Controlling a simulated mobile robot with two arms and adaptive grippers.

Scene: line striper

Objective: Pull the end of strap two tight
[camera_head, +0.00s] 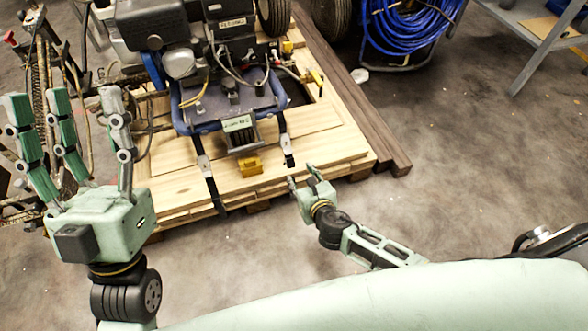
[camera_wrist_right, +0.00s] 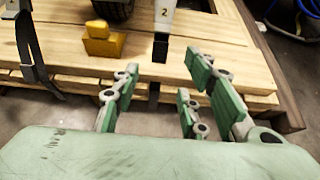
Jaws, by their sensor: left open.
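In the head view this strap (camera_head: 286,143) runs down from the machine's blue frame, right of the yellow block. My right gripper (camera_head: 302,176) is just in front of its end; in the right wrist view the gripper (camera_wrist_right: 160,88) is open, with the strap end showing between its fingers, not gripped. Another strap (camera_head: 209,178) hangs to the left. My left gripper (camera_head: 82,112) is open and empty at the left.
The line striper (camera_head: 215,60) stands on a wooden pallet (camera_head: 340,150). A yellow block (camera_head: 250,166) lies on the pallet between the straps. Hoses (camera_head: 45,70) hang at the left. A blue hose reel (camera_head: 405,30) stands behind right.

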